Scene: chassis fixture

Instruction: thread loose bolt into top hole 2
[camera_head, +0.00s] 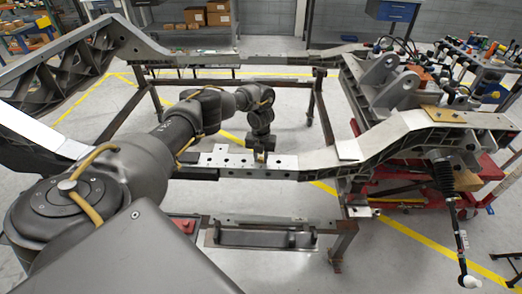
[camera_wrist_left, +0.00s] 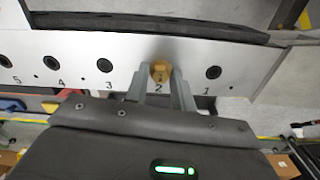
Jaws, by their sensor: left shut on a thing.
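In the left wrist view my left gripper (camera_wrist_left: 160,82) is shut on a gold hex-headed bolt (camera_wrist_left: 159,71). The bolt head is at the place marked 2 on the pale numbered plate (camera_wrist_left: 130,52), and it covers hole 2. I cannot tell how deep the bolt sits, as its shank is hidden. Open dark holes show on both sides: hole 1 (camera_wrist_left: 213,72) to the right and hole 3 (camera_wrist_left: 105,65) to the left. In the head view my left gripper (camera_head: 261,152) points down at the near chassis rail (camera_head: 232,160); the bolt is too small to make out there. My right gripper is not in view.
The chassis frame's far rail (camera_head: 215,58) runs behind my left arm. A red wheeled cart (camera_head: 405,195) stands under the right side, with a black shock absorber (camera_head: 445,180) hanging nearby. Cardboard boxes (camera_head: 207,14) are at the back. The floor inside the frame looks clear.

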